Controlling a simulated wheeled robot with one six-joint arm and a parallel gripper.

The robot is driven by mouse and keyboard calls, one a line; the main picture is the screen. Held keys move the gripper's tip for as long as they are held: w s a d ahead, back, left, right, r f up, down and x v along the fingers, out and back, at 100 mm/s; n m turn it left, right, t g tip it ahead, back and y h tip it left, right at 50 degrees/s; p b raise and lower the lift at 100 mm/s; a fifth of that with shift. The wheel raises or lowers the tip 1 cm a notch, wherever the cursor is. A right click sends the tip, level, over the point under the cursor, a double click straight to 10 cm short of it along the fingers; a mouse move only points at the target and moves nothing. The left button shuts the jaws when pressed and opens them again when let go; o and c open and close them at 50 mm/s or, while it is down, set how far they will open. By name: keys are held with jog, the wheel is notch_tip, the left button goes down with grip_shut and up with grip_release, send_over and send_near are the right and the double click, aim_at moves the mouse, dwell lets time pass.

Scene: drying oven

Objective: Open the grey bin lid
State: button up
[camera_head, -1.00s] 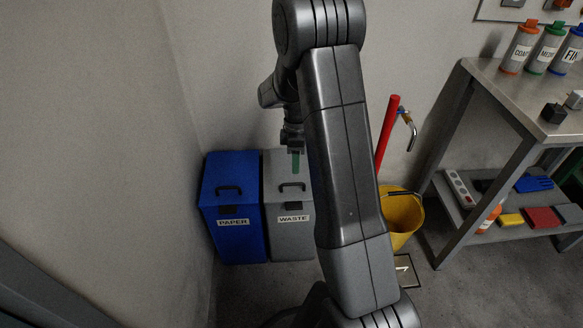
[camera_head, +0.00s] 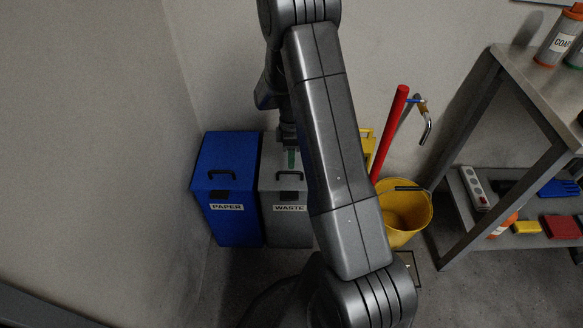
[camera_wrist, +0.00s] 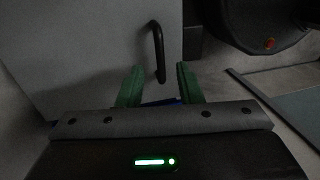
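The grey bin (camera_head: 287,222), labelled WASTE, stands against the back wall with its lid shut. Its lid (camera_head: 271,164) carries a black handle (camera_head: 290,174). My gripper (camera_head: 291,158) is just above the handle in the head view, where my arm hides the bin's right side. In the wrist view, my gripper (camera_wrist: 160,68) is open, its two green fingers apart. The handle (camera_wrist: 157,50) shows between and ahead of the fingertips, and the grey lid (camera_wrist: 85,50) fills the left. I cannot tell whether a finger touches the handle.
A blue PAPER bin (camera_head: 225,190) stands close on the left of the grey bin. A yellow bucket (camera_head: 405,212) and a red pole (camera_head: 389,133) are to the right. A metal bench (camera_head: 513,120) stands further right. Bare wall rises behind the bins.

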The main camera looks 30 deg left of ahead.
jog(key=shift+s+d+f, duration=0.1)
jog(key=shift+s+f, duration=0.1)
jog(key=shift+f, duration=0.8)
jog(key=shift+s+d+f, duration=0.1)
jog(key=shift+s+f, duration=0.05)
jog(key=shift+f, duration=0.85)
grip_shut()
